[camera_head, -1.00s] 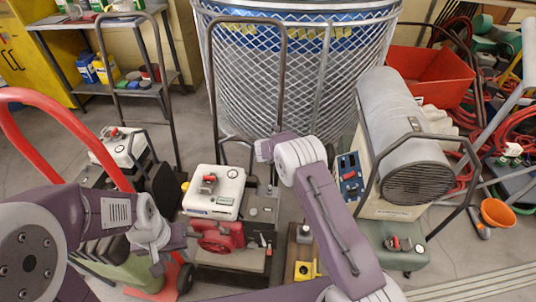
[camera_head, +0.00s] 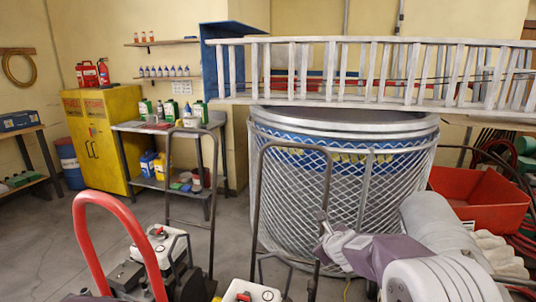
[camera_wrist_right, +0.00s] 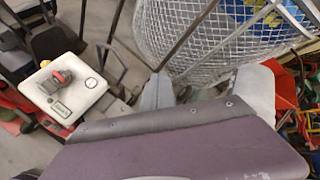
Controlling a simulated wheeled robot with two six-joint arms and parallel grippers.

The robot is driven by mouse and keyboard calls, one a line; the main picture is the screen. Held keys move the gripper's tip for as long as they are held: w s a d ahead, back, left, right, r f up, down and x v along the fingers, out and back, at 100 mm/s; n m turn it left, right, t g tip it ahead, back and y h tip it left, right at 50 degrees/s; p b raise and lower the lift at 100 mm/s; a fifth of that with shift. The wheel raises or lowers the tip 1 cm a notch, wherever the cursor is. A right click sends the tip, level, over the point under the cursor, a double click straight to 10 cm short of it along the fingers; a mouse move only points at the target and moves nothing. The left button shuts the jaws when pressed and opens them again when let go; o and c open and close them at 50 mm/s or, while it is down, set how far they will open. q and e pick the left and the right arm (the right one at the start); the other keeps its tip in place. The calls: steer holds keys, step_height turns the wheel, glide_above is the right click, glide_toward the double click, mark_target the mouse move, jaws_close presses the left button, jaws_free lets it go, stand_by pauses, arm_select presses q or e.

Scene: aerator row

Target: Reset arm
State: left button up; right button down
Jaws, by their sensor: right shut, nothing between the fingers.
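My right arm comes in from the lower right in the head view. Its gripper (camera_head: 323,222) points up and left in front of the wire-mesh drum (camera_head: 345,215), shut and empty. In the right wrist view the grey gripper end (camera_wrist_right: 157,92) shows past my purple arm housing, with nothing held. My left gripper is not in the head view now.
A metal ladder (camera_head: 370,99) lies across the drum's top. A red bin (camera_head: 478,200) stands at right. A yellow cabinet (camera_head: 103,140) and a shelf table (camera_head: 160,129) stand at left. A red hoop handle (camera_head: 84,212) and dark tube handles rise in front. Floor at left is clear.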

steer(key=s+f+n+g, duration=0.3)
steer(key=s+f+n, duration=0.1)
steer(key=s+n, duration=0.6)
steer(key=s+f+n+g, duration=0.3)
steer(key=s+f+n, duration=0.2)
steer(key=s+n, duration=0.45)
steer(key=s+f+n+g, duration=0.35)
steer(key=s+n, duration=0.35)
steer(key=s, duration=0.5)
step_height(320, 180, up, 13)
steer(key=n+p, duration=0.1)
steer(key=p, duration=1.2)
steer(key=shift+y+p, duration=0.35)
steer(key=shift+y, duration=0.05)
steer(key=shift+a+r, duration=0.1)
